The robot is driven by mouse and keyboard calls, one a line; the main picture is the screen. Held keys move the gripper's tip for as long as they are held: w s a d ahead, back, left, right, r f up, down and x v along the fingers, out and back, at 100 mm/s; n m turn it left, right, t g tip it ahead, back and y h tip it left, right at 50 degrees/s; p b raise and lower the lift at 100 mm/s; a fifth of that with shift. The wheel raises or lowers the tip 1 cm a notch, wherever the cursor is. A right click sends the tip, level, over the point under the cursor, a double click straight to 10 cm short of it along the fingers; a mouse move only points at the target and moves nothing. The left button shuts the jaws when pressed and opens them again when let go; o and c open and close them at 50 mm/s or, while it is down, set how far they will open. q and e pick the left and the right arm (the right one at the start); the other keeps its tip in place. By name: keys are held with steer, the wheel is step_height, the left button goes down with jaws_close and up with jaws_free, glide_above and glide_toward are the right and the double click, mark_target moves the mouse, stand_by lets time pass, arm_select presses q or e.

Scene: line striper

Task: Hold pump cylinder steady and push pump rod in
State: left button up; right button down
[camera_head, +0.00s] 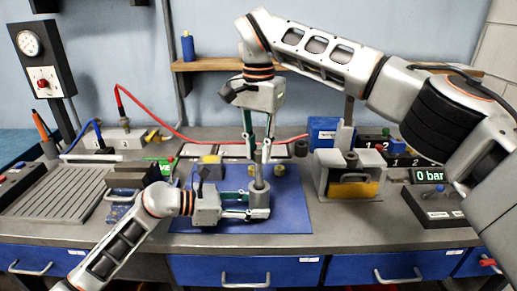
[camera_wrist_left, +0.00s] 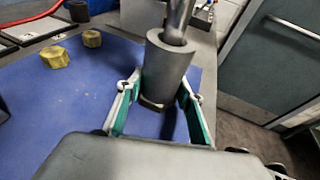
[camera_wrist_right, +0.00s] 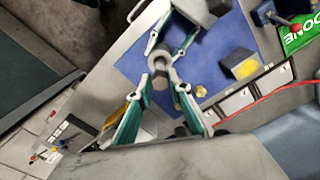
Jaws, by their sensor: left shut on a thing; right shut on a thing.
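The grey pump cylinder (camera_head: 258,198) stands upright on the blue mat in the head view. My left gripper (camera_head: 262,205) is shut on the pump cylinder, seen close in the left wrist view (camera_wrist_left: 168,68). The metal pump rod (camera_wrist_left: 180,20) comes out of the cylinder's open top, partly inserted. My right gripper (camera_head: 258,152) is above the cylinder, pointing down, and is shut on the rod. In the right wrist view the rod (camera_wrist_right: 184,87) lies between the right fingers, above the cylinder's rim. How deep the rod sits inside is hidden.
The blue mat (camera_head: 292,208) carries yellow hex pieces (camera_wrist_left: 55,57) and a yellow-topped block (camera_head: 210,160). A grey fixture with a yellow part (camera_head: 352,188) stands right of the mat. A display (camera_head: 429,176) reads 0 bar. A red hose (camera_head: 200,139) runs behind.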

arm_select(q)
steer(key=shift+s+f, duration=0.1)
steer(key=shift+f, duration=0.2)
arm_select(e)
steer(key=shift+f, duration=1.65)
stand_by(0.3)
steer(key=c, duration=1.8)
jaws_free()
steer(key=o, duration=0.3)
steer(key=shift+o, duration=0.2)
steer(key=shift+r, duration=3.5)
